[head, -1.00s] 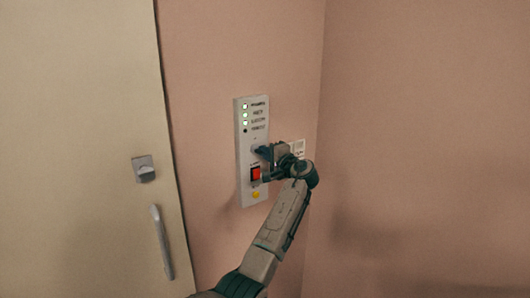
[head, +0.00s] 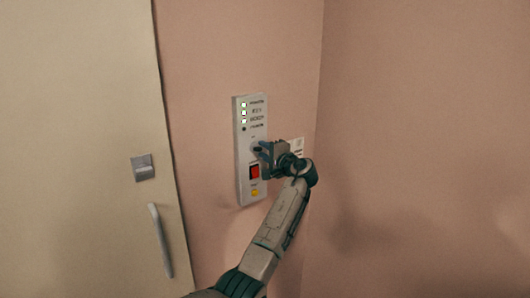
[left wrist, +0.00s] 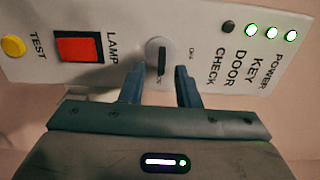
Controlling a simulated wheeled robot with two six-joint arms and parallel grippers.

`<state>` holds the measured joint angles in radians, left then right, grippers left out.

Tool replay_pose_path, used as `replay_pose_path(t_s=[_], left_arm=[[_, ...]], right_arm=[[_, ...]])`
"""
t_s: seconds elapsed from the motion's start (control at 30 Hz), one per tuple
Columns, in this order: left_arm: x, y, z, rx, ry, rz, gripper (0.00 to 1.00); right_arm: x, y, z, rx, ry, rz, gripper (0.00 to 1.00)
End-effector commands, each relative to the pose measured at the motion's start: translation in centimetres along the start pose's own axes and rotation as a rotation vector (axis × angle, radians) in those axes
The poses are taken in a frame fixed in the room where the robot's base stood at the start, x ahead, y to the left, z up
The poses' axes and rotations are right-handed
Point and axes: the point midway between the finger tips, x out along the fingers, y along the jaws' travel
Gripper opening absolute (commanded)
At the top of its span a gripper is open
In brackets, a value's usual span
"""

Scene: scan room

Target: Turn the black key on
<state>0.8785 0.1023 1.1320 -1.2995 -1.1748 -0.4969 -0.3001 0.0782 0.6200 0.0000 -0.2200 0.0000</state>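The black key (left wrist: 161,61) sits in a round pale lock on the white wall panel (head: 241,180); it also shows in the head view (head: 257,149). The key lies crosswise to the OFF mark, its lower end in the left wrist view toward a partly hidden mark. My left gripper (left wrist: 159,74) is open, with its two blue-grey fingers apart and clear gaps between them and the key. In the head view the left gripper (head: 264,151) is just right of the key. My right gripper is out of view.
A red LAMP switch (head: 254,171) and yellow TEST button (head: 254,192) are below the key. The POWER, KEY and DOOR lights (left wrist: 271,32) are lit green; the CHECK light (left wrist: 228,26) is dark. A beige door (head: 80,120) is left; a wall corner is right.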

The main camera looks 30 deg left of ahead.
Motion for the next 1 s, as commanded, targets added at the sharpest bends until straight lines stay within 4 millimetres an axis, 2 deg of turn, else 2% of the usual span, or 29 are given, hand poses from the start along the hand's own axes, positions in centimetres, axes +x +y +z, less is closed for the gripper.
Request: replay_pose_path(t_s=[0.17, 0.4, 0.6, 0.77, 1.0], left_arm=[[-1.9, 0.4, -0.1, -0.002, 0.002, 0.001, 0.29], [-6.8, 0.5, -0.2, -0.003, 0.004, 0.001, 0.29], [-9.8, 0.4, -0.2, -0.001, 0.003, 0.001, 0.29], [-10.8, 0.2, -0.1, 0.001, 0.002, 0.000, 0.29], [-10.9, 0.1, -0.1, 0.001, 0.001, 0.000, 0.29]], right_arm=[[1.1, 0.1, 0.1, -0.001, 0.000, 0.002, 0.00], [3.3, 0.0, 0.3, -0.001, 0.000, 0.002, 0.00], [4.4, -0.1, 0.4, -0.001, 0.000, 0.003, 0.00], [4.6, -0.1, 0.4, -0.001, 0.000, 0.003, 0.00], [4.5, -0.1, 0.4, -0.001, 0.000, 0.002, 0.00]])
